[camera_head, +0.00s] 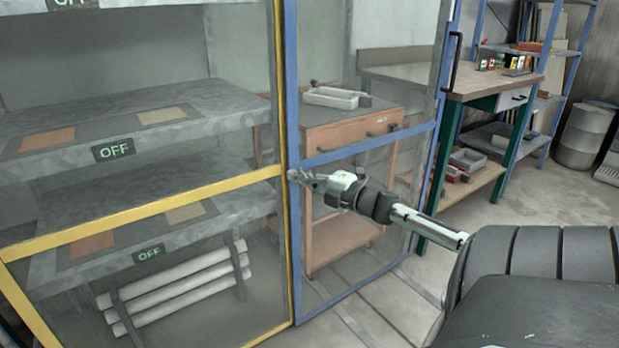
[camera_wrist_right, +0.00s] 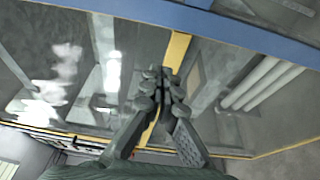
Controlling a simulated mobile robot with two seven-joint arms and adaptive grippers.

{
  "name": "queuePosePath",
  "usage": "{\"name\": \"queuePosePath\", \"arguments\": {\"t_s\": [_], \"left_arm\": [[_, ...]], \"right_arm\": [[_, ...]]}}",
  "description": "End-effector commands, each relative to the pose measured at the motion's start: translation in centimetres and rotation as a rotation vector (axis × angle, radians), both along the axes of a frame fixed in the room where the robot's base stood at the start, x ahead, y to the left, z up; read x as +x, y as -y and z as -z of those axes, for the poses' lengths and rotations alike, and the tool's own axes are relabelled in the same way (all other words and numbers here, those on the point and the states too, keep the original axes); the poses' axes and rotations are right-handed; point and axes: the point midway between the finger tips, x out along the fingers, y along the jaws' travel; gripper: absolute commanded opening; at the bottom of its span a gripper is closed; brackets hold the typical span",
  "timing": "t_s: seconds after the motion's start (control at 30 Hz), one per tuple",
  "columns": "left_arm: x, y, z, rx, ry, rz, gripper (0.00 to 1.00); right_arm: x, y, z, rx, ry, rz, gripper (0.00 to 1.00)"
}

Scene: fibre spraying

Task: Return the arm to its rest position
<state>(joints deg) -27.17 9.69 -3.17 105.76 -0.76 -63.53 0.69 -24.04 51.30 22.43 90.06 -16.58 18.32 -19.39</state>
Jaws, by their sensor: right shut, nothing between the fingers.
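My right gripper (camera_head: 297,176) reaches in from the lower right of the head view. Its fingers are shut with nothing between them. In that view the fingertips overlap the upright where a yellow-framed glass panel (camera_head: 140,216) meets a blue-framed glass panel (camera_head: 292,90). In the right wrist view the closed fingers (camera_wrist_right: 164,78) point at the glass, in line with a yellow frame bar (camera_wrist_right: 178,50). I cannot tell whether the fingertips touch the frame. My left gripper is not in view.
Behind the glass are grey shelves (camera_head: 200,119) with "OFF" labels and several white tubes (camera_head: 175,296). An orange trolley (camera_head: 338,231) shows through the blue-framed panel. A workbench (camera_head: 478,100), a blue rack (camera_head: 555,110) and a grey barrel (camera_head: 583,135) stand right. Some floor (camera_head: 530,212) is clear.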

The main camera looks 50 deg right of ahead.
Motion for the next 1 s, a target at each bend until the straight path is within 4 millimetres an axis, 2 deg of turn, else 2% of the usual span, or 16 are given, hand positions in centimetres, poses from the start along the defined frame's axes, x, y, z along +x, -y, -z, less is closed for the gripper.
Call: {"name": "queuePosePath", "arguments": {"t_s": [0.1, 0.23, 0.57, 0.67, 0.77, 0.87, 0.9, 1.0], "left_arm": [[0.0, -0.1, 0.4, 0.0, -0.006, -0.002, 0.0], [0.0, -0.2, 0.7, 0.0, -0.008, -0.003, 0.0], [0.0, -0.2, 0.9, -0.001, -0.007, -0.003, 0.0], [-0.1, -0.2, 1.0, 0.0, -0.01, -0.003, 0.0], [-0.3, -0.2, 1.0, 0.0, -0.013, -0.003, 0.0], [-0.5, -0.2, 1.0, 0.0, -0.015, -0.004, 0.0], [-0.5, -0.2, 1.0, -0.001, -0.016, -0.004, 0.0], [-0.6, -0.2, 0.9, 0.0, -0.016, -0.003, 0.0]], "right_arm": [[-2.1, 0.1, 0.2, 0.001, -0.004, 0.001, 0.0], [-3.3, 0.1, 0.1, 0.001, -0.001, -0.001, 0.0], [-3.9, 0.2, 0.1, 0.002, -0.001, 0.001, 0.0], [-4.1, 0.3, 1.6, 0.041, -0.021, 0.037, 0.0], [-4.9, 0.4, 5.7, 0.155, -0.079, 0.14, 0.0], [-6.5, -0.4, 12.2, 0.328, -0.177, 0.296, 0.0], [-7.3, -1.2, 15.0, 0.401, -0.224, 0.36, 0.0], [-9.8, -4.0, 21.6, 0.573, -0.348, 0.513, 0.0]]}}
